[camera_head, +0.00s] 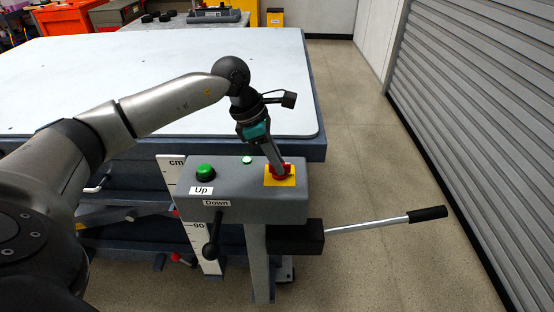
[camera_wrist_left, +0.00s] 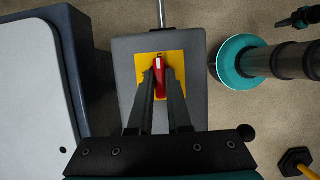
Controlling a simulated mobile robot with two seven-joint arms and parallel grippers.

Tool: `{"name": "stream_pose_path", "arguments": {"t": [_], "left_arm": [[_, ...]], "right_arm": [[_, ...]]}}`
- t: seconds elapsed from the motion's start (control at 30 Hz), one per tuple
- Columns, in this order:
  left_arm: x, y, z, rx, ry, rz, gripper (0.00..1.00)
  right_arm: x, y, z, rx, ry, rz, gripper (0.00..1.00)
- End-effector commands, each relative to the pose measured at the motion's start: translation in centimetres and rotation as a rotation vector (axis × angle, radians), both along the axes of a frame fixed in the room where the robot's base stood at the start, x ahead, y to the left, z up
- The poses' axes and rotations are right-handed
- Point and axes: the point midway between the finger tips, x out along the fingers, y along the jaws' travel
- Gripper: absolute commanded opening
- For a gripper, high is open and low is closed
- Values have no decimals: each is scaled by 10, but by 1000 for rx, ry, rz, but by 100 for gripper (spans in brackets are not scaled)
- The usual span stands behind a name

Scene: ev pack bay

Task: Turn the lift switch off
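The lift switch (camera_head: 279,170) is a red rotary knob on a yellow square plate, at the right end of the grey control box (camera_head: 240,188). In the left wrist view, the red handle of the switch (camera_wrist_left: 159,74) lies lengthwise between my fingertips, on its yellow plate (camera_wrist_left: 174,66). My left gripper (camera_head: 280,168) reaches down onto the switch from above. Its two fingers (camera_wrist_left: 160,92) stand on either side of the handle and appear shut on it. The fingertips hide part of the switch. My right gripper is not in view in the head view.
A black-gripped bar (camera_head: 380,222) sticks out right over open floor.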

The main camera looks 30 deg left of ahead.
Motion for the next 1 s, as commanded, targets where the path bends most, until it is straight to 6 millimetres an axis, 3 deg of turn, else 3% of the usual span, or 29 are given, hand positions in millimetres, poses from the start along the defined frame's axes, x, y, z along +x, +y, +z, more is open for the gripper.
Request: {"name": "stream_pose_path", "arguments": {"t": [0.13,0.67,1.0], "left_arm": [[0,0,0,0,0,0,0],[0,0,0,0,0,12,0],[-2,-1,0,0,0,168,0]], "right_arm": [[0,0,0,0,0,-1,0],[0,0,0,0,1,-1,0],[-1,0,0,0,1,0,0]]}}
